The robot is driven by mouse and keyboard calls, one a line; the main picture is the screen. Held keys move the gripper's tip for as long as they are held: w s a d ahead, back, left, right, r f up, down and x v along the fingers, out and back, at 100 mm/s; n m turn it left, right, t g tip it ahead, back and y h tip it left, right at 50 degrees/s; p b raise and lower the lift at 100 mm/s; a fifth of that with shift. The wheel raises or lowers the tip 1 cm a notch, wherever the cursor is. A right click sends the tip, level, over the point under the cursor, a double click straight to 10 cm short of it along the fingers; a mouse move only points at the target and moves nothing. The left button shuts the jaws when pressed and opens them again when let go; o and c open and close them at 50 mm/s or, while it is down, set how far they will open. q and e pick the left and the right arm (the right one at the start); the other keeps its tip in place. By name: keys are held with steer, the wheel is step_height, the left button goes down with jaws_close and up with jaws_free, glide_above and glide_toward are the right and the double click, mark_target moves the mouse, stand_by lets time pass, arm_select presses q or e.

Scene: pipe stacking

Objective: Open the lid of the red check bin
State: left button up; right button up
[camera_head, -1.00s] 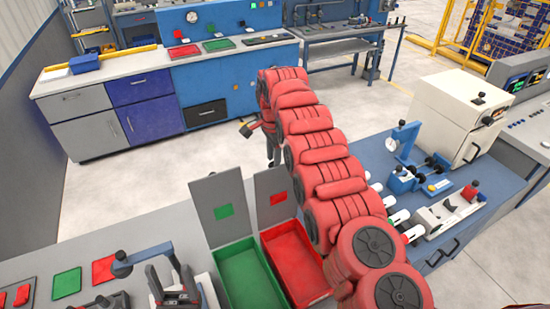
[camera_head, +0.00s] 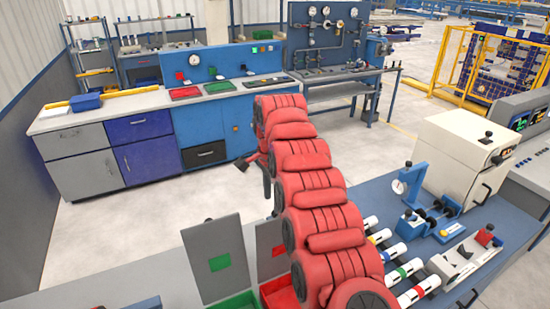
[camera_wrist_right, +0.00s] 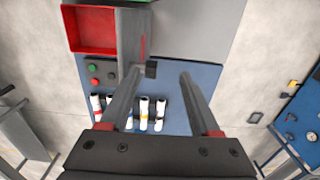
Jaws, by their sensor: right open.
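The red bin (camera_head: 281,297) is at the bottom of the head view, mostly hidden by my arm and the frame edge. Its grey lid (camera_head: 266,238) with a red patch stands upright at the bin's far side, so the bin is open. In the right wrist view the red bin (camera_wrist_right: 90,28) is at the upper left, and the lid (camera_wrist_right: 132,30) shows nearly edge-on beside it. My right gripper (camera_head: 244,163) is beyond the lid in the head view. Its fingers (camera_wrist_right: 162,73) are spread and empty in the wrist view; the left fingertip overlaps the lid in the picture. My left gripper is out of view.
A green bin (camera_head: 240,301) with its own upright grey lid (camera_head: 217,259) stands left of the red bin. Banded white pipes (camera_head: 395,258) lie to the right, beside a gauge fixture (camera_head: 413,190). Open floor (camera_head: 130,225) lies between this bench and the back counter (camera_head: 130,108).

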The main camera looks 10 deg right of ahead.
step_height(320, 180, up, 16)
steer(key=s+d+p, duration=0.1)
steer(key=p, duration=0.8)
steer(key=shift+s+f+t, duration=0.2)
steer(key=shift+s+t, duration=0.15)
steer(key=shift+t, duration=0.05)
steer(key=shift+s, duration=0.15)
